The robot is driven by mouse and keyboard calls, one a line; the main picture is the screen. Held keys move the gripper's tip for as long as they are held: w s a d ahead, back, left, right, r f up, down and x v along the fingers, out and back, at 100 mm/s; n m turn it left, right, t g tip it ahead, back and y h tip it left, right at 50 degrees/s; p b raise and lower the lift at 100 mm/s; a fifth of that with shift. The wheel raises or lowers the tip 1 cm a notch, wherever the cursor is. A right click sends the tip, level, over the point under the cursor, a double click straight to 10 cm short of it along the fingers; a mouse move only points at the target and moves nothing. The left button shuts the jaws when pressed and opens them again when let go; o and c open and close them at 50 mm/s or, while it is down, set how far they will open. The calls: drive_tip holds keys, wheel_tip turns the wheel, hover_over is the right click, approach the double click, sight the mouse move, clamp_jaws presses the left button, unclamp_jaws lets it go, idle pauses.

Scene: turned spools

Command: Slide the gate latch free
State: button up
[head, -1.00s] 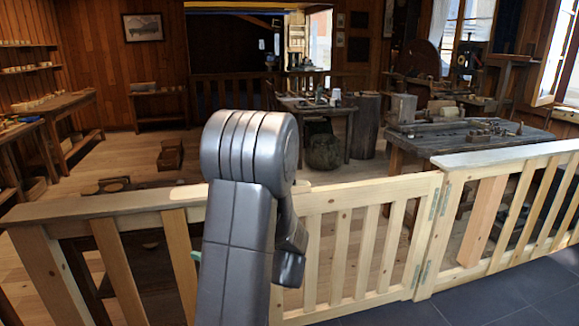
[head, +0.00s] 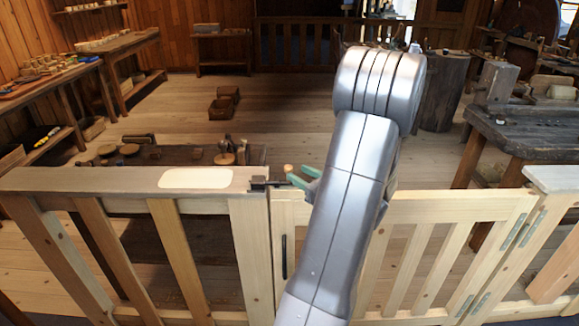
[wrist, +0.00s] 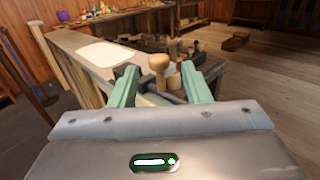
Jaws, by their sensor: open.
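The gate (head: 415,210) is pale slatted wood, hinged at its right, and it stands in line with the fence. The latch (head: 259,184) is a dark metal bolt on top where the gate meets the fence post. Its round wooden knob (head: 289,168) stands up at its right end; the knob also shows in the wrist view (wrist: 158,63). My gripper (wrist: 160,80) is open, with its green fingers either side of the knob in that view. Contact cannot be made out. In the head view my gripper (head: 305,178) is partly hidden by my arm.
The fence top rail (head: 120,180) carries a pale flat patch (head: 195,178). A low bench (head: 180,155) with wooden pieces stands close behind the fence. A heavy worktable (head: 530,130) stands at the right. The wooden floor between is mostly clear.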

sight(292, 170)
drive_tip(key=shift+p+x, duration=0.3)
drive_tip(key=shift+x, duration=2.4)
clamp_jaws()
